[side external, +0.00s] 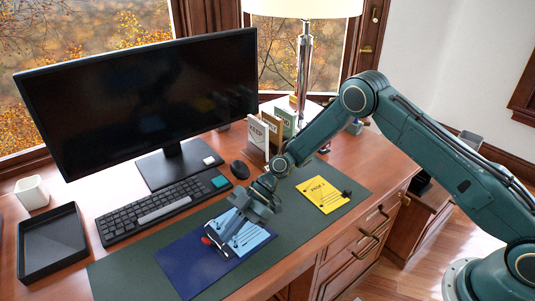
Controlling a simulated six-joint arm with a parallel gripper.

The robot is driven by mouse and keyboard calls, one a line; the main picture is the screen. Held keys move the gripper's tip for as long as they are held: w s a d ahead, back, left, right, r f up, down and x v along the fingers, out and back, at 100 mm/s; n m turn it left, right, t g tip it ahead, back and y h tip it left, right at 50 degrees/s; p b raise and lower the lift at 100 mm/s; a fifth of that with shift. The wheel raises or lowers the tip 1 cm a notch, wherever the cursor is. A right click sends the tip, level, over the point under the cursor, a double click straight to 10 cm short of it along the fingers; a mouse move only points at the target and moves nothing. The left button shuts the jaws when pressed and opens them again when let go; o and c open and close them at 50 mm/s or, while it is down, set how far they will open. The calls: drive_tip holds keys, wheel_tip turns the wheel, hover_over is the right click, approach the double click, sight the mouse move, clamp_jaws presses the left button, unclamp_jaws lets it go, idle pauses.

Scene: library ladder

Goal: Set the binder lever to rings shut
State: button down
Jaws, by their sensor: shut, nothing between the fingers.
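A dark blue binder (188,261) lies open on the green desk mat (128,277) near the desk's front edge. Light blue paper (257,240) lies on its right part. A small red-tipped lever (207,241) shows at the binder's middle, beside the metal ring mechanism. My gripper (236,226) is shut and empty, low over the binder, just right of the lever. The gripper hides part of the rings and paper, so I cannot tell whether it touches the lever or whether the rings are open.
A yellow sheet (323,195) lies on the mat to the right. A keyboard (160,207), mouse (240,169) and monitor (140,100) stand behind. A black tray (52,244) and white cup (32,192) are at left. Upright card holders (266,135) and a lamp (304,75) stand at the back.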

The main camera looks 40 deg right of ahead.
drive_tip(key=shift+s+f, duration=0.2)
drive_tip(key=shift+f, duration=0.3)
drive_tip(key=r, duration=0.3)
drive_tip(key=a+r, duration=0.1)
drive_tip(key=r, duration=0.1)
drive_tip(key=shift+w, duration=0.2)
drive_tip(key=v, duration=0.9)
drive_tip(key=shift+d, duration=0.45)
